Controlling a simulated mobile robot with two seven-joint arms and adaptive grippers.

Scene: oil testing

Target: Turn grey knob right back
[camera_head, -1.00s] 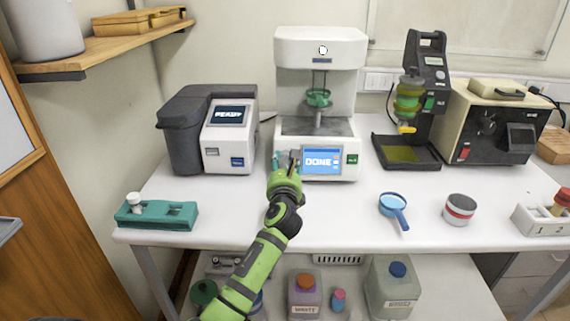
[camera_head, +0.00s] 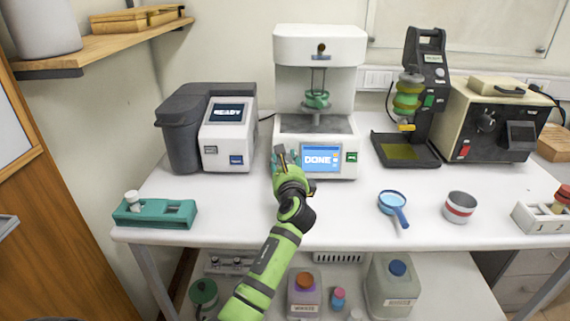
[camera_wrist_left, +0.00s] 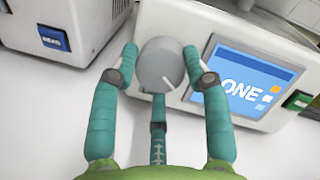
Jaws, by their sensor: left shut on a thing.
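The grey knob (camera_wrist_left: 160,66) is a round dial with a white pointer line on the front of a white machine (camera_head: 318,45). In the left wrist view the line points down and to the right. My left gripper (camera_wrist_left: 160,57) has its green fingers shut on the knob, one on each side and a third below. In the head view my left gripper (camera_head: 286,160) is at the machine's front, left of its screen (camera_head: 321,158), and largely hides the knob. The screen reads DONE. My right gripper is not in view.
A grey-and-white device (camera_head: 228,135) with a READY screen stands to the left. A green button (camera_head: 351,157) is right of the DONE screen. The table front around my arm is clear.

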